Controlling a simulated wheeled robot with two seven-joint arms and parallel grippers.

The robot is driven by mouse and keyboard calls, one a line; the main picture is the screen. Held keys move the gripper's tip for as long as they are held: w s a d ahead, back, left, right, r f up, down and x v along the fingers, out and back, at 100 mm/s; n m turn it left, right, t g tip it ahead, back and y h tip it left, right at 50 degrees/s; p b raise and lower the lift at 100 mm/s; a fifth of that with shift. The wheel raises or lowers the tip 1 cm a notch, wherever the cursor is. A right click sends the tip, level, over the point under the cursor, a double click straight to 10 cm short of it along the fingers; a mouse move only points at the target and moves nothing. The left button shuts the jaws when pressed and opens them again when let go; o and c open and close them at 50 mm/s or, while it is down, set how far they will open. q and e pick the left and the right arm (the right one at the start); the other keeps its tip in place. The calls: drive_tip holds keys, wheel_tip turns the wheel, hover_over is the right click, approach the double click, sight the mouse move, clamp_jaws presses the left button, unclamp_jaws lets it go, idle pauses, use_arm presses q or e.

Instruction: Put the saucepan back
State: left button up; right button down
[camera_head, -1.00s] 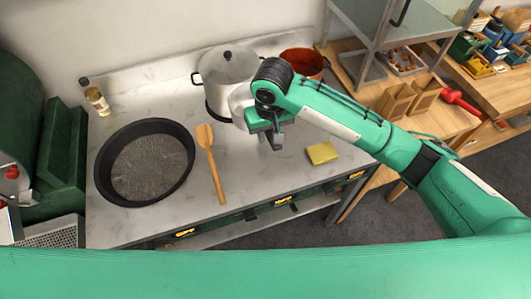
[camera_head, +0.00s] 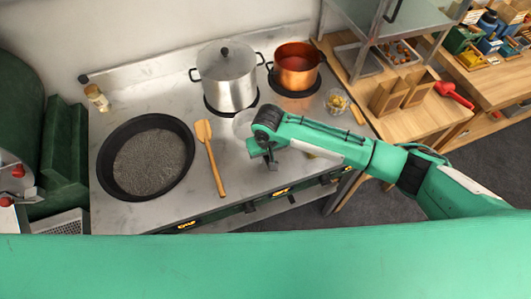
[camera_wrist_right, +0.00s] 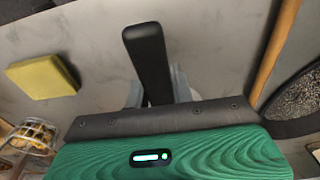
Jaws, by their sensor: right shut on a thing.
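My right gripper (camera_head: 268,152) is over the front part of the grey worktop. It is shut on a black handle (camera_wrist_right: 148,55), which shows between its fingers in the right wrist view. A pale grey round pan (camera_head: 242,123), which looks like the saucepan, shows just left of the gripper in the head view, partly hidden by my arm. I cannot tell whether it touches the worktop. My left gripper is not in view.
A lidded steel pot (camera_head: 228,78) and a copper pot (camera_head: 296,68) stand behind. A wide black pan (camera_head: 184,178) and a wooden spatula (camera_head: 211,155) lie to the left. A yellow sponge (camera_wrist_right: 42,77) and a wire basket (camera_head: 337,101) are on the right.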

drive_tip(key=c, duration=1.2)
unclamp_jaws()
drive_tip(key=r+b, duration=0.1)
drive_tip(key=r, duration=0.7)
drive_tip(key=s+r+b, duration=0.1)
drive_tip(key=r, duration=0.3)
drive_tip(key=shift+d+b, duration=0.2)
drive_tip(key=shift+b, duration=0.1)
